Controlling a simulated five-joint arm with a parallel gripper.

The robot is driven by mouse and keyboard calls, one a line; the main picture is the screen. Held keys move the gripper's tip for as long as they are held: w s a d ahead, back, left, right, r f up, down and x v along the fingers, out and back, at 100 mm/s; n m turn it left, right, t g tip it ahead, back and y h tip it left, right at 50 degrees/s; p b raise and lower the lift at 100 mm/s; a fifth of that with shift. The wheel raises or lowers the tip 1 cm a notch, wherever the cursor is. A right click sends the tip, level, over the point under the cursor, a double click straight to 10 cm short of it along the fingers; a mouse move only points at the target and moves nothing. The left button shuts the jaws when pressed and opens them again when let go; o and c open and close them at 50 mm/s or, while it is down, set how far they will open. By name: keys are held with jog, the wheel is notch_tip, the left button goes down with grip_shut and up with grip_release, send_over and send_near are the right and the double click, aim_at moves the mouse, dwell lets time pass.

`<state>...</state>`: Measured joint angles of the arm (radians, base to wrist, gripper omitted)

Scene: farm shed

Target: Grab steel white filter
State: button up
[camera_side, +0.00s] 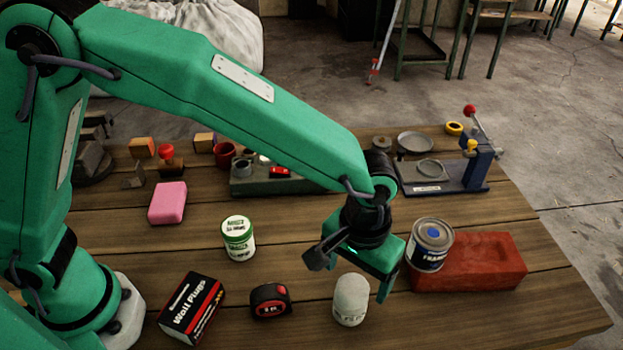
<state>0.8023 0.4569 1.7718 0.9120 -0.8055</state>
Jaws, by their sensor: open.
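A whitish, round-topped cylinder (350,299) stands upright near the front of the wooden table, with faint lettering low on its side. It looks like the steel white filter. My gripper (351,273) is open and points down just above and behind it, with nothing visible between the jaws. One dark finger shows at the left and a green jaw at the right. A steel can (430,246) with a blue spot on top and a label reading roughly "FRAM" stands to the right of my gripper, by the brick.
A red brick (470,262) lies at the right. A tape measure (270,300), a wall plugs box (191,307) and a green-lidded jar (238,238) stand left of the cylinder. A pink block (167,203) lies farther back. The front right tabletop is clear.

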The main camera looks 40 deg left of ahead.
jog(key=shift+f, duration=1.35)
jog(key=shift+s+f, duration=0.2)
jog(key=shift+f, duration=2.4)
jog(key=c, duration=1.2)
jog(key=shift+c, duration=0.2)
jog(key=shift+r, duration=0.1)
